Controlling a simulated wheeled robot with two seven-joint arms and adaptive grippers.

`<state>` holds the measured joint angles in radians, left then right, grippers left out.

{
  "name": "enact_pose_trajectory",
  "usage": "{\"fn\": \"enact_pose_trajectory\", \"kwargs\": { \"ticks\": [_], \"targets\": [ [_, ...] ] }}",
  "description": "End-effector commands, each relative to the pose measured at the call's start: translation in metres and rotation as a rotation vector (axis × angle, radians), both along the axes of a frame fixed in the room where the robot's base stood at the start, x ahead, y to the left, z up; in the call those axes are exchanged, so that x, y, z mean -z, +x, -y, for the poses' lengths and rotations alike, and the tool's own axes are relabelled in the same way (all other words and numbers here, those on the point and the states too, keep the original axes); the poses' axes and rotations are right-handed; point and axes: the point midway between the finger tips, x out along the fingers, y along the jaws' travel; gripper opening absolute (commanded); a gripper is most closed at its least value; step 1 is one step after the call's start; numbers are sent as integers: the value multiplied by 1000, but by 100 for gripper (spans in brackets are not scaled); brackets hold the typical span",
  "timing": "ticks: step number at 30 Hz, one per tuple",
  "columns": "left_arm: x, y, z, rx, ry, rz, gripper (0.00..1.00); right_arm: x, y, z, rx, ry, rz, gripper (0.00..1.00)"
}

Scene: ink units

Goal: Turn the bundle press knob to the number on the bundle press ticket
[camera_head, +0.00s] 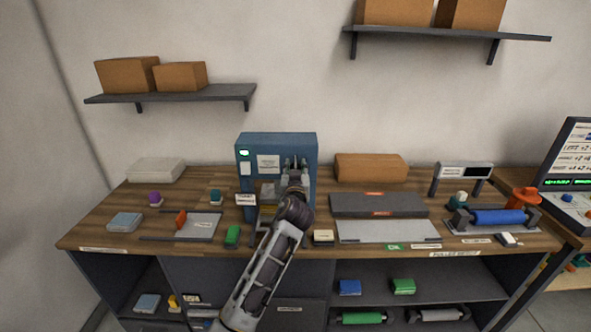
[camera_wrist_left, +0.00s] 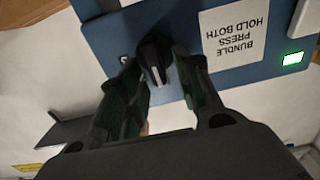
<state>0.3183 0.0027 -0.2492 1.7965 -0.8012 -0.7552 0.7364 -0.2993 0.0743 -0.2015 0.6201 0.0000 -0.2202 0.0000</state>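The bundle press (camera_head: 250,178) is a blue box machine at the back middle of the bench. In the left wrist view its blue face (camera_wrist_left: 105,35) appears upside down, with a white label reading "BUNDLE PRESS HOLD BOTH" (camera_wrist_left: 235,35). A black knob (camera_wrist_left: 153,58) with a pale pointer line sits on that face, with a small white number mark beside it, too small to read surely. My left gripper (camera_wrist_left: 158,68) is open, its fingers on either side of the knob; contact is unclear. In the head view the left gripper (camera_head: 297,164) covers the knob. A small white card (camera_head: 246,199) stands before the press, its print unreadable.
A green light (camera_wrist_left: 293,58) is lit on the press. A grey tray (camera_head: 203,227) and a green block (camera_head: 232,236) lie to the left. Shelves hang above.

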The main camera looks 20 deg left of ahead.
Motion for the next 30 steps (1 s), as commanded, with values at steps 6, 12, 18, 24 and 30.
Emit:
{"fn": "enact_pose_trajectory", "kwargs": {
  "ticks": [6,12,18,24,30],
  "targets": [
    [0,0,0,0,0,0,34,0,0,6,-1,-7,1,68],
    [0,0,0,0,0,0,11,0,0,11,-2,-11,0,68],
    [0,0,0,0,0,0,0,0,0,12,-1,-12,1,68],
    [0,0,0,0,10,-3,0,0,0,11,-1,-11,0,68],
    [0,0,1,0,59,-17,0,-2,0,4,1,-5,0,68]
  ]
}}
